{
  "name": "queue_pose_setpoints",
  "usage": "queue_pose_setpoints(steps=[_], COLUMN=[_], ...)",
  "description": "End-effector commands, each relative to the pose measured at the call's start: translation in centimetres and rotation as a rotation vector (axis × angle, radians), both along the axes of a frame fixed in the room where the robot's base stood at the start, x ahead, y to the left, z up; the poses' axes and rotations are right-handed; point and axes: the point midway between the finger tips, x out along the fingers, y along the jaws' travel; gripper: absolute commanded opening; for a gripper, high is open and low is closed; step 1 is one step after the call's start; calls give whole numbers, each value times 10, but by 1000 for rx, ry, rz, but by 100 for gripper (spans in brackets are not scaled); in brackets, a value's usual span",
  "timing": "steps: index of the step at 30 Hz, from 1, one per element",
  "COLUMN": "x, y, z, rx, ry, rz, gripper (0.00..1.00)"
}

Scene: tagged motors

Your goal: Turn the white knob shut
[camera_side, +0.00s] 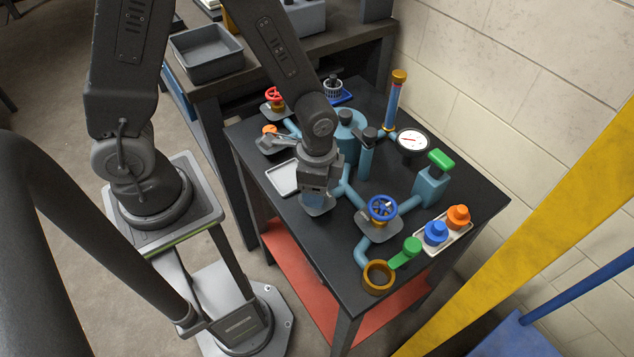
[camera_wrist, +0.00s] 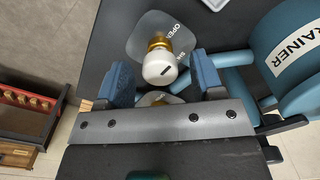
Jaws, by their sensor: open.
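The white knob (camera_wrist: 158,70) shows in the wrist view, with a short dark line on its face and a brass stem. It sits before a grey plate (camera_wrist: 150,32) that reads OPEN at its top right; more lettering at the right is partly covered. My gripper (camera_wrist: 159,66) is open, with one blue finger on each side of the knob. Gaps show between the knob and both fingers, so I see no contact. In the side view my gripper (camera_side: 314,198) points down over a grey plate (camera_side: 318,211) near the bench's front edge. The knob is hidden there.
A teal strainer body (camera_wrist: 293,48) stands close on the right in the wrist view. In the side view, a blue handwheel (camera_side: 382,208), a gauge (camera_side: 413,140) and a tray of caps (camera_side: 447,235) lie to the right. A pale tray (camera_side: 284,178) lies left of my gripper.

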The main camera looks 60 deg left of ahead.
Motion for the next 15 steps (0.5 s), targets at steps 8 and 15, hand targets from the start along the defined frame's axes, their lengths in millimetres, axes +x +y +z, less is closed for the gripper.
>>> queue_pose_setpoints(steps=[8, 15], x=[0, 0], y=[0, 0], z=[0, 0], rx=[0, 0], ry=[0, 0], rz=[0, 0], gripper=[45, 22])
